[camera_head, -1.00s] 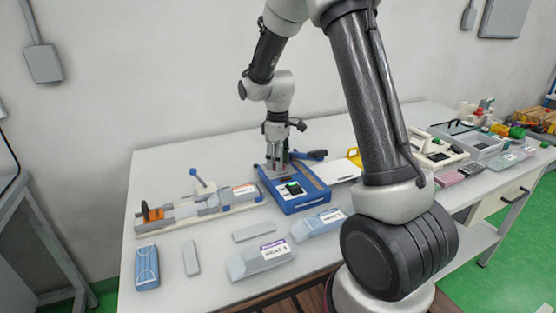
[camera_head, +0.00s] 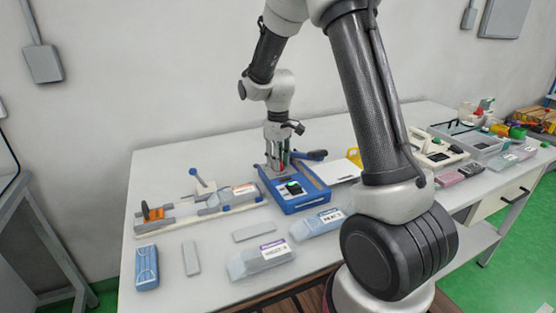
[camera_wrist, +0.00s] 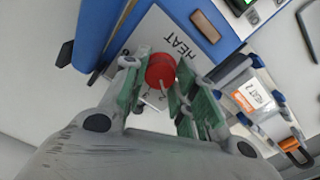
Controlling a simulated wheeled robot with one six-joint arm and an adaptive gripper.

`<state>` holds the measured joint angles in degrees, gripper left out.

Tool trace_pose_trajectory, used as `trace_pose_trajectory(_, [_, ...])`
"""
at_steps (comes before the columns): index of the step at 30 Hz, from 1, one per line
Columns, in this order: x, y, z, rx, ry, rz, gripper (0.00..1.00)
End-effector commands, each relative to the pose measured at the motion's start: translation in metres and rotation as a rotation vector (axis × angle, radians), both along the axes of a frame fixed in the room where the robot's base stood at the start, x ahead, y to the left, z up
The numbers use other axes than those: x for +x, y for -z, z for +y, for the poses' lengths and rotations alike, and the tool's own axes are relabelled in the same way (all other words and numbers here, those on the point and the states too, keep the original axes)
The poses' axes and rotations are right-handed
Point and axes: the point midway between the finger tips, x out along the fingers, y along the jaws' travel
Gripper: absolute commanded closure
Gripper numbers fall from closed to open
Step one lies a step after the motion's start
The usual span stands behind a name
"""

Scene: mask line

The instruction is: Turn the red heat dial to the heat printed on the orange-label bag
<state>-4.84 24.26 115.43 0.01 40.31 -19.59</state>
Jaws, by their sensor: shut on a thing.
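The red heat dial (camera_wrist: 160,70) sits on the white panel printed HEAT on the blue sealer (camera_wrist: 215,28). In the wrist view my gripper (camera_wrist: 155,88) points down at it, its green-padded fingers shut on the dial's two sides. The fingers and arm hide most of the dial in the head view. Small marks show beside the dial, partly covered; I cannot read the setting. The orange-label bag (camera_wrist: 250,97) lies beside the sealer; its label reads HEAT with a figure that looks like 2. It also shows in the head view (camera_head: 243,190).
The bag lies on a pale rail fixture with an orange clamp (camera_head: 152,213). A purple-label bag (camera_head: 262,259) and a blue-label bag (camera_head: 318,223) lie in front of the sealer. A blue lever (camera_head: 309,155) stands close right of my gripper. Trays and boxes fill the table's right.

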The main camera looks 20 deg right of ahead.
Motion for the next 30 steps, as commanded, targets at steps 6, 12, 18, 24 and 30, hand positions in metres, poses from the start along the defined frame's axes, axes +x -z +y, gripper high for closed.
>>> trace_pose_trajectory(6, [0.0003,-0.0003,-0.0001,-0.001,0.105,-0.001,0.96])
trace_pose_trajectory(12, [0.0003,-0.0003,-0.0001,-0.001,0.154,-0.001,0.96])
trace_pose_trajectory(18, [0.0004,-0.0004,-0.0001,-0.001,0.166,-0.001,0.96])
trace_pose_trajectory(24, [0.0004,-0.0004,-0.0001,-0.001,0.165,-0.001,0.96])
trace_pose_trajectory(30, [0.0003,-0.0003,-0.0001,0.0,0.165,-0.001,0.49])
